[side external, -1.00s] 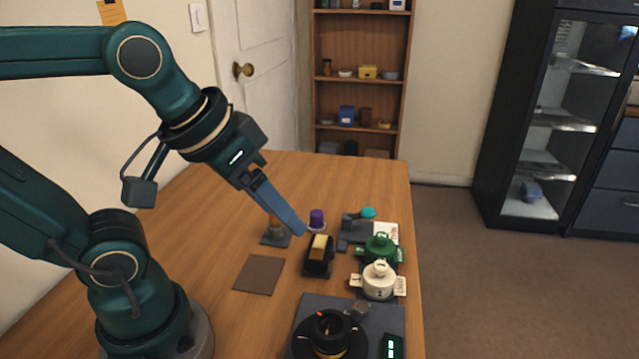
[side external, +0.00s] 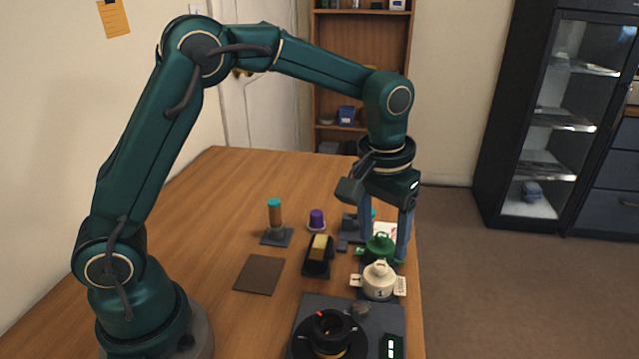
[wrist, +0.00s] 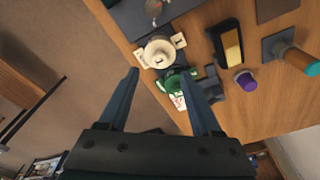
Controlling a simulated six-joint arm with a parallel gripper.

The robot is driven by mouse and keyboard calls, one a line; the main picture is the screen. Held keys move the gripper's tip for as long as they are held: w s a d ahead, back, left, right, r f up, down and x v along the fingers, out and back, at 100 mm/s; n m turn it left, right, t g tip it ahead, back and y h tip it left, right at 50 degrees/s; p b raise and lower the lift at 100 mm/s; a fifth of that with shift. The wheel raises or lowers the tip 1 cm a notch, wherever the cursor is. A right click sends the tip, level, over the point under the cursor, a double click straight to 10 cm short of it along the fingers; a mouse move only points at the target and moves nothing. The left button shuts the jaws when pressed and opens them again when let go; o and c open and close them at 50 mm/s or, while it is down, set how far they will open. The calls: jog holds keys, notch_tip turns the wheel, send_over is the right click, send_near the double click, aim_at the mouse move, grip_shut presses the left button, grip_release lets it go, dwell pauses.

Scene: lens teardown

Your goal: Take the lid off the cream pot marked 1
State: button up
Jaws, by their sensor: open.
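The cream pot marked 1 (side external: 378,289) stands upright near the table's right edge, with its pale knobbed lid (side external: 379,269) on top. In the wrist view the pot (wrist: 176,41) shows from above, beyond my fingertips, with its lid (wrist: 158,52) in place. My gripper (side external: 384,247) points down, open and empty. In the side view its fingers overlap the green pot (side external: 380,251), just behind the cream one. The green pot (wrist: 172,84) also shows between my fingers in the wrist view. The exact fingertip height is unclear.
A black block with a yellow top (side external: 318,254) and a purple-capped piece (side external: 316,220) stand left of the pots. A teal-topped cylinder (side external: 275,217) stands farther left. A dark platform (side external: 312,307) with a round black part is in front. A brown mat (side external: 258,275) lies bare.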

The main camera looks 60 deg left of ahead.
aim_at(381, 265)
jog(key=shift+w+f, duration=0.2)
jog(key=shift+f, duration=2.45)
grip_shut()
